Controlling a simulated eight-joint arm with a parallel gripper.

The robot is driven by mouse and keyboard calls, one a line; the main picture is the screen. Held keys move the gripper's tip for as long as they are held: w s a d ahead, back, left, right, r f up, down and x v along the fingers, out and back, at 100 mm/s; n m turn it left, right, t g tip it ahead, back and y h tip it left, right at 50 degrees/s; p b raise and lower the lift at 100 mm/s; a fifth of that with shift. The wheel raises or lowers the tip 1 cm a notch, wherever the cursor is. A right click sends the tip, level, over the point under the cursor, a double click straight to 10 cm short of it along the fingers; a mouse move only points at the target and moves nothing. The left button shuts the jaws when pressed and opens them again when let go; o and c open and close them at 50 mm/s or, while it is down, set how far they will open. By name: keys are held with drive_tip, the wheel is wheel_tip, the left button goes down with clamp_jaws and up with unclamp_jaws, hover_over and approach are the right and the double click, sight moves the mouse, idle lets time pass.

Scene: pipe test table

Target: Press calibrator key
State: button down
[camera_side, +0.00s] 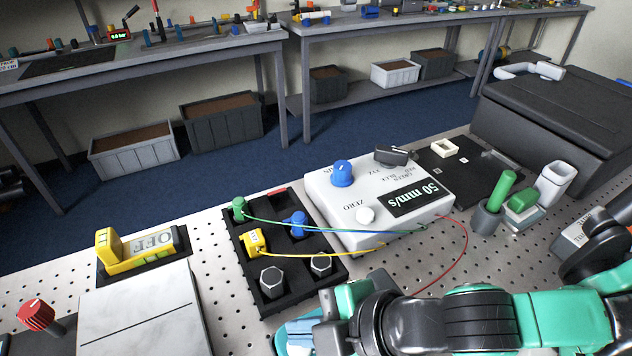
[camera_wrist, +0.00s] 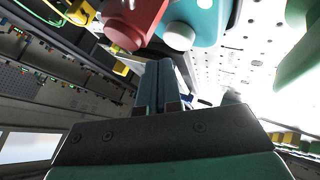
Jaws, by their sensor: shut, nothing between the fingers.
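The calibrator (camera_side: 330,195) is a white box on the perforated table in the side view. Its dark display (camera_side: 418,199) reads "50 mm/s". A round white key (camera_side: 366,215) sits beside the word ZERO, with a blue knob (camera_side: 342,173) and a black knob (camera_side: 391,155) behind it. My gripper (camera_side: 318,336) is at the bottom of the side view, in front of the calibrator and apart from the white key. In the wrist view its two blue-grey fingers (camera_wrist: 160,68) are shut together with nothing between them. The fingertips are hard to make out in the side view.
A black tray (camera_side: 262,219) with coloured connectors and hex nuts stands left of the calibrator. Green, yellow and red wires run nearby. A yellow OFF switch (camera_side: 140,252) lies further left. A green-handled tool in a grey cup (camera_side: 486,218) stands right. Red (camera_wrist: 134,18) and teal (camera_wrist: 200,20) parts fill the wrist view's top.

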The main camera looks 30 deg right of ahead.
drive_tip(key=shift+r, duration=2.4)
drive_tip(key=w+d+r+m+h, duration=0.1)
drive_tip(key=w+d+m+h, duration=0.2)
drive_tip(key=d+m, duration=0.5)
drive_tip(key=w+d+r+m+h, duration=0.1)
drive_tip(key=w+d+m+h, duration=0.2)
drive_tip(key=d+m, duration=0.6)
drive_tip(key=w+d, duration=0.1)
drive_tip(key=d, duration=0.7)
drive_tip(key=shift+d, duration=0.35)
drive_tip(key=shift+a, duration=0.1)
